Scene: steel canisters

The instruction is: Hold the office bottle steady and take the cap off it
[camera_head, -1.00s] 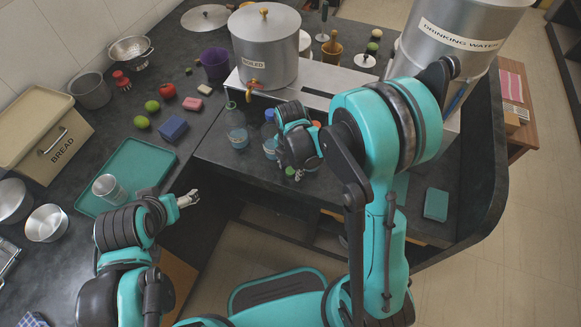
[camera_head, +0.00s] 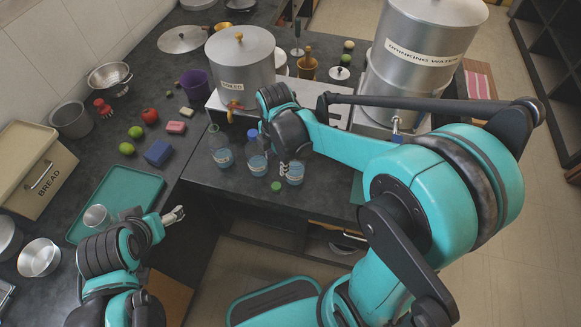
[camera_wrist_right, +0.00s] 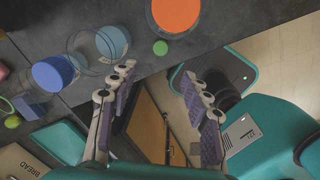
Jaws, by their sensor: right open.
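Several clear bottles with blue liquid stand on the dark counter: one at the left (camera_head: 221,156), a blue-capped one (camera_head: 256,162) and one at the right (camera_head: 294,176). Their labels are too small to read, so I cannot tell which is the office bottle. The right wrist view shows a blue cap (camera_wrist_right: 53,73), an uncapped clear bottle (camera_wrist_right: 92,52) and an orange cap (camera_wrist_right: 175,13). A small green cap (camera_head: 276,186) lies near the counter edge. My right gripper (camera_wrist_right: 158,105) is open and empty beside the bottles. My left gripper (camera_head: 178,214) is by the tray, away from them.
A boiled-water urn (camera_head: 240,58) on a steel stand and a large drinking-water tank (camera_head: 424,65) stand behind. A teal tray (camera_head: 145,185) with a metal cup (camera_head: 97,217) lies at the left, near a bread bin (camera_head: 36,170). The counter's front edge is close to the bottles.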

